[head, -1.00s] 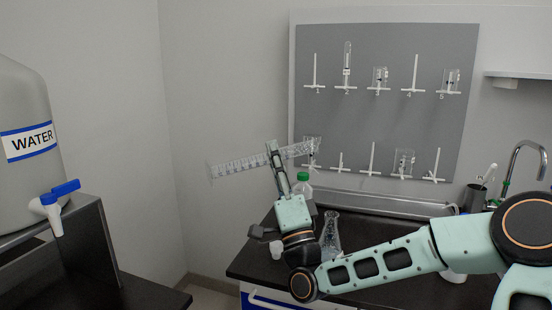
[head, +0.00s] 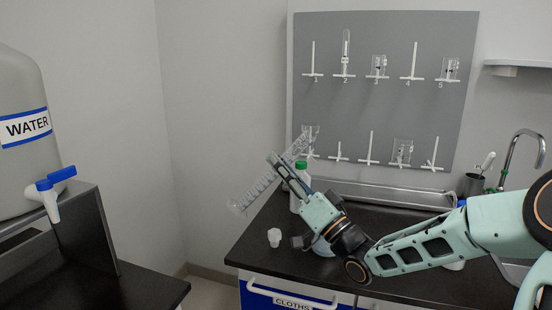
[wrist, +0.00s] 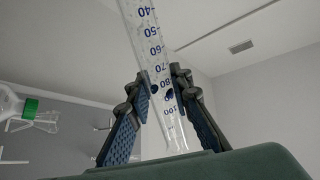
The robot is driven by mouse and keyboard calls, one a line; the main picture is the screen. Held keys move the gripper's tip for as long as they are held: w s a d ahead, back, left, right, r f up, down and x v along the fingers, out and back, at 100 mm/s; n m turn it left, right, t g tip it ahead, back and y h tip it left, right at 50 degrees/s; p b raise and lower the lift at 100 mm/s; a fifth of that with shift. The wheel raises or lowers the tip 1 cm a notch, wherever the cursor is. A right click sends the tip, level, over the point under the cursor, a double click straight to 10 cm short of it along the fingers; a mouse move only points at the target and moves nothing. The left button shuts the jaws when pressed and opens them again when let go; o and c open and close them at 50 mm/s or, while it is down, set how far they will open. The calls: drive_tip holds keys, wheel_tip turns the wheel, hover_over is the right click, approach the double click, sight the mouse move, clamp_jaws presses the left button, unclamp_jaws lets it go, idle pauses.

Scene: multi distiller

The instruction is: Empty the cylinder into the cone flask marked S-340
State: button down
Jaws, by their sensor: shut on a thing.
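My gripper (head: 281,160) is shut on the clear graduated cylinder (head: 254,191), above the counter's left part. The cylinder is steeply tilted in the head view, left end low and right end high. In the wrist view the cylinder (wrist: 141,30) passes between the fingers (wrist: 160,88), its blue numbers rising toward the bottom of the picture. I cannot tell whether it holds liquid. A glass flask (head: 321,247) stands on the counter, mostly hidden behind my gripper and wrist; no marking on it is readable.
A white bottle with a green cap (head: 300,166) stands behind my gripper. A small white cup (head: 274,237) sits near the counter's (head: 250,252) left edge. A pegboard (head: 385,100) with glassware is behind. The water tank (head: 22,155) stands at left, across a gap.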

drive_tip(key=shift+f+n, duration=0.15)
drive_tip(key=shift+n, duration=0.15)
drive_tip(key=shift+d+g, duration=0.1)
drive_tip(key=shift+g, duration=0.2)
drive_tip(key=shift+w+d+n, duration=0.1)
drive_tip(key=shift+d+n, duration=0.1)
drive_tip(key=shift+n, duration=0.3)
drive_tip(key=d+f+n+g+p, duration=0.1)
drive_tip(key=n, duration=0.1)
drive_tip(key=d+f+n+g+p, duration=0.1)
drive_tip(key=n+g+p, duration=0.1)
drive_tip(key=d+f+n+g+h+p, duration=0.1)
drive_tip(key=d+n+g, duration=0.1)
drive_tip(key=shift+w+d+f, duration=0.1)
drive_tip(key=shift+w+f, duration=0.15)
drive_tip(key=shift+f, duration=0.05)
